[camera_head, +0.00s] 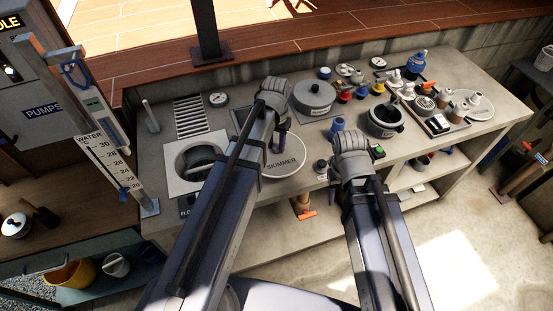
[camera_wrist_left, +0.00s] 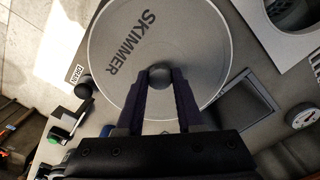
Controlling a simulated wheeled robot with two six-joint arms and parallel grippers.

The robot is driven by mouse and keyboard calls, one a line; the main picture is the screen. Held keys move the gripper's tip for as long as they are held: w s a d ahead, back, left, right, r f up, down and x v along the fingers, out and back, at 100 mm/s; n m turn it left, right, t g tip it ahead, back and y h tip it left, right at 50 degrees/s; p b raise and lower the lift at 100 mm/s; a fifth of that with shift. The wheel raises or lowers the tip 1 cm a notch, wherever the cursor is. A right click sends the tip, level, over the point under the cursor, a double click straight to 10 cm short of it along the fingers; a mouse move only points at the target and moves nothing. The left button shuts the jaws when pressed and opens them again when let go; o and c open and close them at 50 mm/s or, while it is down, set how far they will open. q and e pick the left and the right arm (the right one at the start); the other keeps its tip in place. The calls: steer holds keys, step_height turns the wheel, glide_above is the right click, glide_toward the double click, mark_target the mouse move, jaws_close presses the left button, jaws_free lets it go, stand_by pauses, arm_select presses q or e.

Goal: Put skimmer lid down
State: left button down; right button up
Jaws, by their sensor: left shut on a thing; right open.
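The skimmer lid is a round pale grey disc marked SKIMMER (camera_head: 281,163), right of the round opening in the bench. In the left wrist view the lid (camera_wrist_left: 205,60) fills the upper middle. My left gripper (camera_head: 281,141) is over the lid. In the left wrist view its fingers (camera_wrist_left: 159,84) are shut on the lid's dark round knob (camera_wrist_left: 158,75). I cannot tell whether the lid touches the bench. The skimmer opening (camera_head: 173,178) has a pale square frame, partly behind my left arm. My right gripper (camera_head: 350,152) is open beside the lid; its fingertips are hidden.
A grey lidded pot (camera_head: 314,95), a dark pot (camera_head: 384,121), a blue jug (camera_head: 421,60) and several small fittings crowd the bench's right side. A slotted grate (camera_head: 190,115) lies behind the opening. A thermometer board (camera_head: 108,160) stands at left.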

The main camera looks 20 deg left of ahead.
mark_target(276, 152)
arm_select(q)
steer(key=shift+f, duration=0.5)
arm_select(e)
steer(key=shift+f, duration=0.5)
arm_select(q)
step_height(276, 152, down, 3)
steer(key=b, duration=0.3)
steer(key=shift+f+b, duration=0.2)
steer(key=shift+b, duration=0.1)
arm_select(e)
step_height(276, 152, down, 3)
steer(key=shift+f, duration=0.2)
arm_select(q)
steer(key=shift+f, duration=0.25)
steer(key=c, duration=0.5)
jaws_free()
steer(key=shift+r, duration=0.1)
steer(key=shift+c, duration=0.2)
arm_select(e)
steer(key=shift+f, duration=0.15)
arm_select(q)
steer(key=shift+r, duration=0.15)
arm_select(e)
steer(key=shift+r, duration=0.2)
